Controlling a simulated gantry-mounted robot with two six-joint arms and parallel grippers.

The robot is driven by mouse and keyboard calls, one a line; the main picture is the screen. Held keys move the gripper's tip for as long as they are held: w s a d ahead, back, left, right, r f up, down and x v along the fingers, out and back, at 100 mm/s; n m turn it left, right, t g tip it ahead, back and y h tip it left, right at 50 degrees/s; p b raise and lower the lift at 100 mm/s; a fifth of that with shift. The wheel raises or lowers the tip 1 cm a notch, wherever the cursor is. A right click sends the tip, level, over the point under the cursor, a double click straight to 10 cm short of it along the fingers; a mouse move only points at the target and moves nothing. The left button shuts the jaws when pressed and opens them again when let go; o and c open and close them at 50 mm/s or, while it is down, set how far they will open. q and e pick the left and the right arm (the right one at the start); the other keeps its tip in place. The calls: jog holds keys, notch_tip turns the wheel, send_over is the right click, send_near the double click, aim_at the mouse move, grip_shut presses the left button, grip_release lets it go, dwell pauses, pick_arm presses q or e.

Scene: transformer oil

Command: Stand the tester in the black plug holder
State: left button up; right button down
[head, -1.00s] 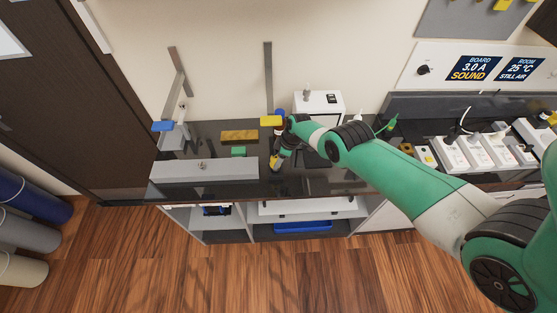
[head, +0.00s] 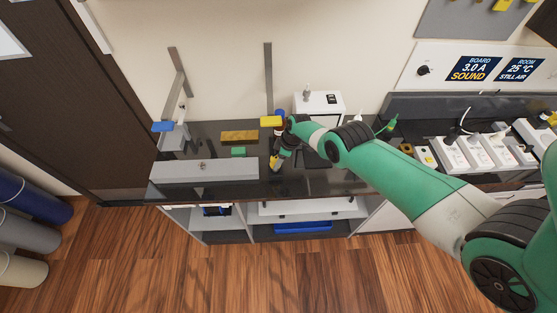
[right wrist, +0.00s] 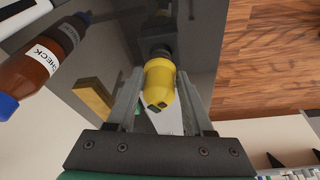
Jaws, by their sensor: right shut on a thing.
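The tester is a yellow rounded piece (right wrist: 160,80) with dark marks on its near end, between the two fingers of my right gripper (right wrist: 160,98) in the right wrist view. My right gripper is shut on it. In the head view my right gripper (head: 278,154) points down over the dark bench, and the tester (head: 274,162) shows as a small yellow spot at its tip. A black block-like piece (right wrist: 156,42) lies just beyond the tester in the right wrist view. I cannot tell whether it is the plug holder or whether the tester sits in it. My left gripper is not in view.
A brown bottle (right wrist: 28,68) with a blue cap and a CHECK label is near the gripper. A long grey box (head: 205,171) lies to the left, with a yellow-brown block (head: 239,136) and a green block (head: 238,152) behind it. A white box (head: 318,102) stands behind.

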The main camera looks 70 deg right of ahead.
jog(key=shift+f+b, duration=2.05)
jog(key=shift+f, duration=0.05)
jog(key=shift+c, duration=1)
grip_release()
jog(key=shift+r, duration=0.1)
jog(key=p+v, duration=1.1)
jog(key=p, duration=0.3)
jog(key=shift+r, duration=0.25)
